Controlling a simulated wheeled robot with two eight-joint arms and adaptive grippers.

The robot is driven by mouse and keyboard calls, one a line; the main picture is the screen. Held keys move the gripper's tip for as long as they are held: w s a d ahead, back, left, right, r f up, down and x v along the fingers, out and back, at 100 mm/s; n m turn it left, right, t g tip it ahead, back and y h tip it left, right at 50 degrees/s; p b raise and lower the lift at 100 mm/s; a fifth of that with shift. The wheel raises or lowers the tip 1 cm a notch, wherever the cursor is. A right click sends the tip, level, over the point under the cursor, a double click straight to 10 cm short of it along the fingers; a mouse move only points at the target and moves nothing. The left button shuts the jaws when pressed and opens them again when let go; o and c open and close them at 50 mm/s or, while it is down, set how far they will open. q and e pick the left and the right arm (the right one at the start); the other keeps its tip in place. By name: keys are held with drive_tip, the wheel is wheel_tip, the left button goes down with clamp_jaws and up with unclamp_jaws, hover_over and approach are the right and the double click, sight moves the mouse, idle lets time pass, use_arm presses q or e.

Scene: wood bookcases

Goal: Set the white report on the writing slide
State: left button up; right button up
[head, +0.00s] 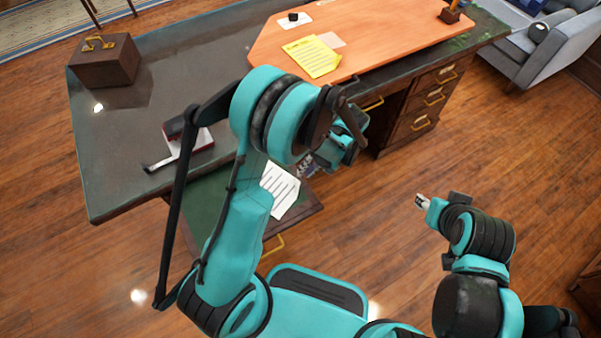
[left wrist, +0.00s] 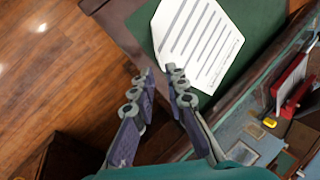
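The white report (head: 282,188), a sheet with dark lines, lies on the pulled-out writing slide (head: 215,193), which has a green surface and a brown rim. In the left wrist view the report (left wrist: 198,42) lies mostly on the green and reaches the brown rim at one side. My left gripper (head: 340,152) is up and to the right of the report, partly hidden by its own arm. In the wrist view its fingers (left wrist: 158,78) are apart with nothing between them. My right gripper (head: 424,202) hangs over the floor, far from the slide; its fingers are too small to judge.
The dark desk top (head: 135,150) carries a brown box (head: 105,65), a red-and-white item (head: 188,145) and an orange board (head: 375,40) with a yellow sheet (head: 312,57).

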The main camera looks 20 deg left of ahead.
use_arm(q)
wheel_tip(320, 180, up, 16)
drive_tip(key=s+m+t+h+p, duration=0.2)
drive_tip(key=t, duration=0.1)
drive_tip(key=s+a+r+m+t+h, duration=0.2)
drive_tip(key=s+a+r+m+t, duration=0.1)
drive_tip(key=s+r+t, duration=0.3)
drive_tip(key=shift+s+r+t+h, duration=0.2)
drive_tip(key=shift+s+t+h, duration=0.15)
drive_tip(key=shift+s, duration=0.65)
